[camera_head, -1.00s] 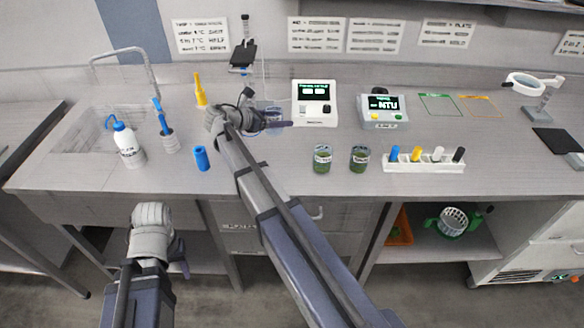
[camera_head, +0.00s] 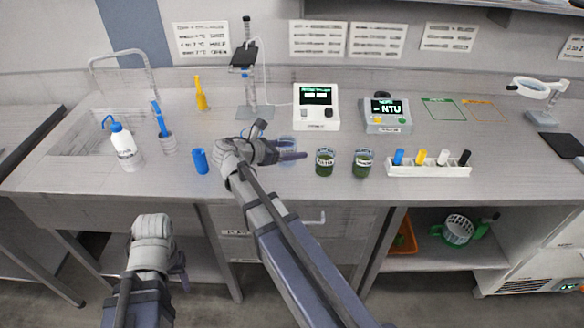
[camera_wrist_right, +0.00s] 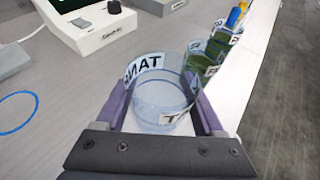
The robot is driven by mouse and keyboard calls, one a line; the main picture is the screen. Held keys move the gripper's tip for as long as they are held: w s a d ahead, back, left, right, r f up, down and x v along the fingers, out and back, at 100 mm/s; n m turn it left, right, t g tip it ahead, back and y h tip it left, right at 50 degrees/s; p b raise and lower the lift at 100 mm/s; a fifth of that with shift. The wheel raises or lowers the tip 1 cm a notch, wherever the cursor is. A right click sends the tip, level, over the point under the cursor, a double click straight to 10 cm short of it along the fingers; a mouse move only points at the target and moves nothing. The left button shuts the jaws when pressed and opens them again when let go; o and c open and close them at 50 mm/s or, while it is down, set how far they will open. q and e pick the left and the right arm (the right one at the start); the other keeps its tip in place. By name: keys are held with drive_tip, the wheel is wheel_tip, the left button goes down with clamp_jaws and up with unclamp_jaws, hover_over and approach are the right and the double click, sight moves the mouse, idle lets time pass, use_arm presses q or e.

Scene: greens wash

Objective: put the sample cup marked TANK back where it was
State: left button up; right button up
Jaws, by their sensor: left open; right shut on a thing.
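The clear sample cup marked TANK (camera_wrist_right: 160,92) is between the fingers of my right gripper (camera_wrist_right: 160,108). Its label reads TANK in the right wrist view. In the head view the pale cup (camera_head: 286,146) shows at the tip of my right gripper (camera_head: 284,156), left of two green-filled cups (camera_head: 325,162). I cannot tell whether its base touches the bench. A blue ring outline (camera_wrist_right: 14,113) lies on the bench at the left of the wrist view. My left gripper (camera_head: 180,265) is open and empty, low in front of the bench.
Green-filled cups also stand close behind the held cup (camera_wrist_right: 207,58). A white meter (camera_head: 316,122), an NTU meter (camera_head: 386,124) and a stand (camera_head: 250,85) are at the back. A blue cylinder (camera_head: 200,161) and wash bottle (camera_head: 122,150) are left. A marker rack (camera_head: 430,171) is right.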

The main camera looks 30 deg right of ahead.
drive_tip(key=shift+f, duration=0.1)
wheel_tip(320, 180, down, 4)
drive_tip(key=b, duration=0.3)
drive_tip(key=shift+b, duration=0.4)
drive_tip(key=shift+r, duration=0.2)
drive_tip(key=shift+f, duration=0.15)
drive_tip(key=o, duration=1.4)
